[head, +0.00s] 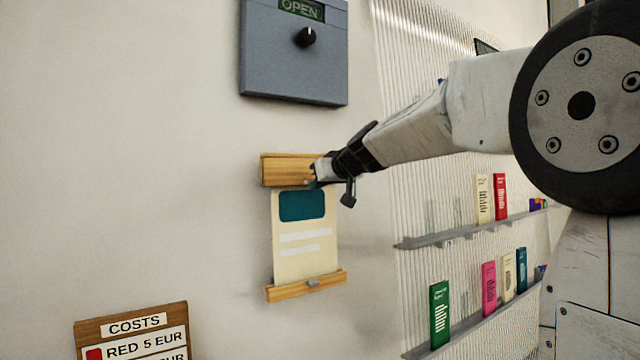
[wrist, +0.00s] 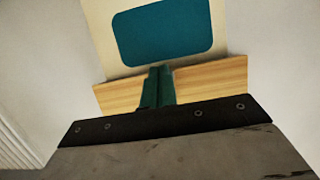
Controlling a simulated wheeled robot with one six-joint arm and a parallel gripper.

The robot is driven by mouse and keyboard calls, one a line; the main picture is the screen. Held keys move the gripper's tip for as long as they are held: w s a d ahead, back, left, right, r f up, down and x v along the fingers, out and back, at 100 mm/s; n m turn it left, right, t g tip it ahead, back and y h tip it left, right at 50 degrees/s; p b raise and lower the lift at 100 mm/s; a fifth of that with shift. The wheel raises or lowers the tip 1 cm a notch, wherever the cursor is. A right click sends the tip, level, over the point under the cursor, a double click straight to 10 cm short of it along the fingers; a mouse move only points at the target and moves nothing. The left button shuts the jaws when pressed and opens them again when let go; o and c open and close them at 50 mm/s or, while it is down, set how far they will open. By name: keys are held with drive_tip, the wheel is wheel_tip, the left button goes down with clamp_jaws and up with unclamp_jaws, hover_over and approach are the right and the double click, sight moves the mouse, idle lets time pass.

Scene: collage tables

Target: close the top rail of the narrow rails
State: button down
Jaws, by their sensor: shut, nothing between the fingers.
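The narrow rails hold a cream poster (head: 305,255) with a teal block on the wall. The top rail (head: 275,170) is a wooden bar across the poster's upper edge, and the bottom rail (head: 290,291) is a thinner wooden bar with a small grey latch. My gripper (head: 318,172) is at the right part of the top rail and covers its latch area. In the wrist view my shut fingers (wrist: 160,86) lie over the middle of the top rail (wrist: 212,80), below the poster (wrist: 100,38). Whether they touch the rail, and whether it is open, I cannot tell.
A grey box (head: 290,65) with a black knob and an OPEN display hangs above the rails. A wooden COSTS sign (head: 130,312) is at the lower left. Shelves (head: 450,238) with several coloured booklets stand at right. The wall left of the rails is clear.

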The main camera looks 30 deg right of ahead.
idle(0.4)
drive_tip(key=s+f+v, duration=0.1)
drive_tip(key=f+v, duration=0.2)
drive_tip(key=v, duration=1)
drive_tip(key=shift+s+d, duration=0.2)
drive_tip(key=shift+s, duration=0.2)
drive_tip(key=shift+r, duration=0.1)
drive_tip(key=s+a+f+g, duration=0.3)
drive_tip(key=s+f+g, duration=0.1)
drive_tip(key=s+f, duration=0.6)
drive_tip(key=s+a+f+m+g+h, duration=0.1)
drive_tip(key=s+a+f+g, duration=0.3)
drive_tip(key=s+f, duration=0.6)
drive_tip(key=s+a+f+g, duration=0.4)
drive_tip(key=s+f, duration=0.6)
drive_tip(key=s, duration=0.2)
drive_tip(key=shift+m+h, duration=0.3)
